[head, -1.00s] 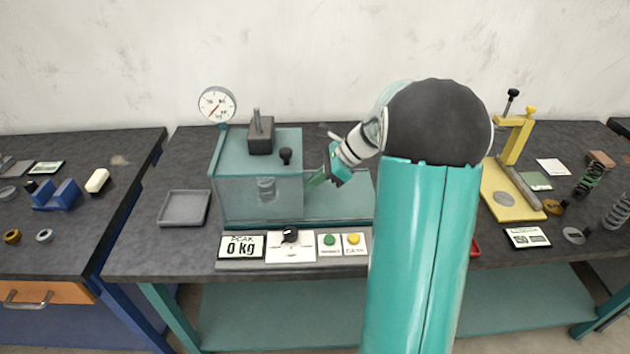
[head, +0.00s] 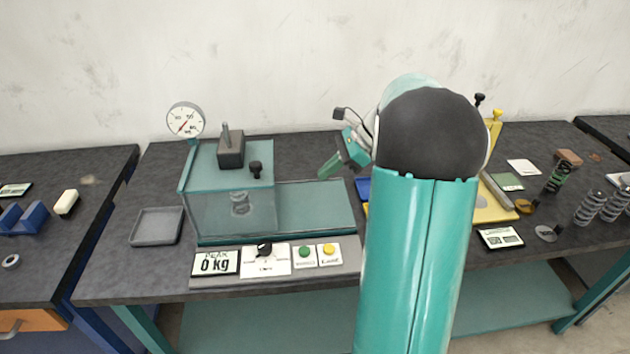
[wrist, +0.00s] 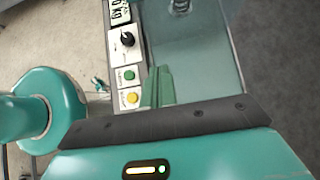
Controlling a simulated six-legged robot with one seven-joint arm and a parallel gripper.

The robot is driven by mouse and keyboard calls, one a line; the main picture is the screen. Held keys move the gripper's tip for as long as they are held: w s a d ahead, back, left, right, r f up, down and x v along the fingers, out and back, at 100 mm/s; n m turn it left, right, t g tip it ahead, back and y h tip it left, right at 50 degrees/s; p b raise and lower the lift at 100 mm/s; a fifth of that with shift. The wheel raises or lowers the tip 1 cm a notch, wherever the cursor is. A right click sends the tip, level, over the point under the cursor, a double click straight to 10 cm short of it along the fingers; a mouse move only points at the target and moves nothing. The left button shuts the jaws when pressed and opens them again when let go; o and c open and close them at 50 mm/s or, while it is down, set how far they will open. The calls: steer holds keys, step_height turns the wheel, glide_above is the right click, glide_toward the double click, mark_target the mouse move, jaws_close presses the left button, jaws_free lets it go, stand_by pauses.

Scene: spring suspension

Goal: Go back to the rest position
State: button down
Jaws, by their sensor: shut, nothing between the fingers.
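My gripper (head: 333,165) is in the air above the right part of the glass-walled test rig (head: 228,215), over its open teal base plate (head: 315,207). Its green fingers are shut and hold nothing. In the wrist view the shut fingers (wrist: 158,88) show beside the rig's control panel. A small coil spring (head: 240,203) sits inside the rig's clear chamber. My arm covers the middle right of the bench in the head view.
The rig carries a dial gauge (head: 186,119), a "0 kg" display (head: 215,263), and green (head: 306,251) and yellow (head: 330,249) buttons. A grey tray (head: 157,227) lies to the left. A yellow press (head: 495,208) and several springs (head: 590,207) stand to the right.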

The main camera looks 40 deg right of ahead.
steer(key=shift+s+d+r, duration=0.15)
steer(key=shift+d+r, duration=0.1)
steer(key=shift+r, duration=0.1)
